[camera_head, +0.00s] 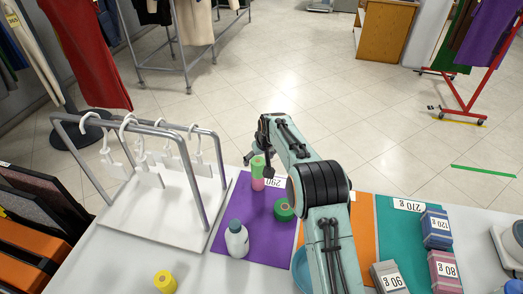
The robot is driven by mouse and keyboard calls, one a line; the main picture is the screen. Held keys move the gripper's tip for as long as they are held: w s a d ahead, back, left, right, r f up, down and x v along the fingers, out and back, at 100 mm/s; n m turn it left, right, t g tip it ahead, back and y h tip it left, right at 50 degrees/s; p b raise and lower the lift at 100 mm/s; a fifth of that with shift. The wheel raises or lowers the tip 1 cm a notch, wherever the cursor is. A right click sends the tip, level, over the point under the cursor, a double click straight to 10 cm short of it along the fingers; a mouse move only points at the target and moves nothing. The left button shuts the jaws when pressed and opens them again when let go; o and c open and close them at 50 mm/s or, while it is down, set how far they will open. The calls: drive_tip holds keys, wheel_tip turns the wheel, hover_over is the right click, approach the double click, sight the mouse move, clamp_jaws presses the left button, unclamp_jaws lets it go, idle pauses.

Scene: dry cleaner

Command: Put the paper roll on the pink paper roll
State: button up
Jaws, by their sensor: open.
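My gripper (256,152) is open, at the upper part of the green roll. One dark finger shows to the left of the roll. The rest of the gripper is partly hidden by my own arm, so I cannot tell whether the fingers touch the roll.
On the purple mat (232,206) are a darker green roll (283,209) and a white bottle (237,241). A hanger rack (196,222) stands left; a yellow roll (164,281) is in front. Boxes (436,228) sit right on a teal mat (408,240). My arm crosses the orange mat (363,225).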

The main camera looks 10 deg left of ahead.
drive_tip(key=v, duration=0.7)
drive_tip(key=shift+r, duration=0.4)
drive_tip(key=s+d+r+m+g+h, duration=0.1)
drive_tip(key=s+d+r, duration=0.3)
drive_tip(key=s+d, duration=0.35)
drive_tip(key=s+d+r+m+g+h, duration=0.1)
drive_tip(key=s+d+r+m, duration=0.1)
drive_tip(key=s+d+r, duration=0.5)
drive_tip(key=s+d+f+m, duration=0.1)
drive_tip(key=s+d, duration=0.1)
drive_tip(key=s, duration=0.6)
drive_tip(key=s+d+f+m+g, duration=0.1)
drive_tip(key=s+d+f, duration=0.1)
drive_tip(key=s, duration=0.6)
drive_tip(key=s+d+f+m+g, duration=0.1)
drive_tip(key=s+d+f, duration=0.1)
drive_tip(key=s, duration=0.6)
drive_tip(key=shift+d, duration=0.35)
drive_tip(key=shift+f, duration=0.1)
